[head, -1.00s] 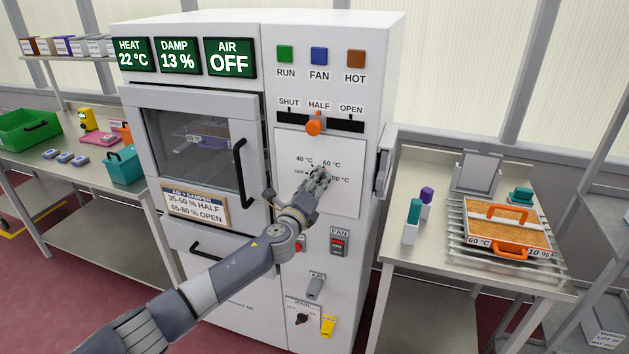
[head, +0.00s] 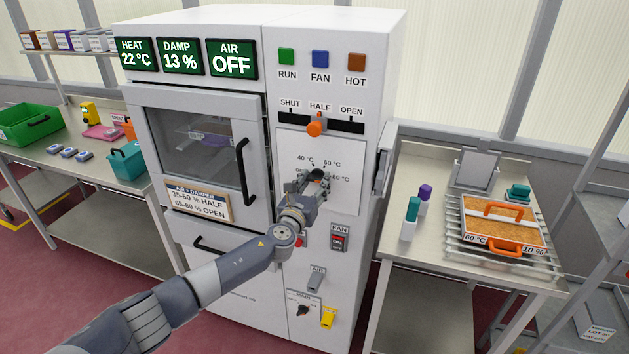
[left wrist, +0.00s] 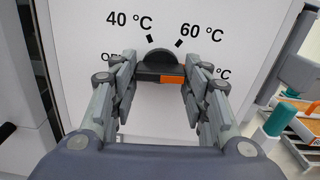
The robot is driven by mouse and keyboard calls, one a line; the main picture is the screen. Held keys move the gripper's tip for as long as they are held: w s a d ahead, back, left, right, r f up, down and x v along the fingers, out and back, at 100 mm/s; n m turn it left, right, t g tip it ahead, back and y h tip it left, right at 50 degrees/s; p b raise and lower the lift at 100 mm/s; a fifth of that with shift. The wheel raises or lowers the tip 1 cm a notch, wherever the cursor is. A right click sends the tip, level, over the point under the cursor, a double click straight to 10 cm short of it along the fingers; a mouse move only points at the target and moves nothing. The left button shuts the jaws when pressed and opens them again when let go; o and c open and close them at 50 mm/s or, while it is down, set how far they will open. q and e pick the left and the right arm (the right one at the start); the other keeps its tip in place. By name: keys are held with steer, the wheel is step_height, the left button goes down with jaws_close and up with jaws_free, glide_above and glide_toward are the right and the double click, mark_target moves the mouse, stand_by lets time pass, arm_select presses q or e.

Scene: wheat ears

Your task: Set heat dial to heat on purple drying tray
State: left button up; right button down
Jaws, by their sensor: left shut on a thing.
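The heat dial (head: 318,174) is a dark round knob on the cabinet's white panel. It also shows in the left wrist view (left wrist: 158,60), with an orange mark at its lower right and labels OFF, 40 °C and 60 °C around it. The label at right is partly hidden. My left gripper (head: 312,184) is shut on the dial, with one finger on each side in the left wrist view. A purple tray (head: 208,138) shows dimly behind the cabinet's closed window. The heat display (head: 134,54) reads 22 °C. My right gripper is not in view.
Above the dial, an orange slider (head: 316,128) sits at HALF. The door handle (head: 243,172) stands out left of my gripper. Below are the fan switch (head: 338,238) and a yellow key-like piece (head: 328,317). A bench with an orange tray (head: 505,222) stands at right.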

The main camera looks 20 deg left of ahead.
arm_select(q)
steer(key=shift+f+m, duration=0.2)
steer(key=shift+m, duration=0.4)
steer(key=o, duration=0.9)
steer(key=shift+o, duration=0.8)
steer(key=shift+r, duration=0.1)
steer(key=shift+s, duration=0.1)
steer(key=s, duration=1.2)
steer(key=shift+a, duration=0.25)
steer(key=shift+w, duration=0.1)
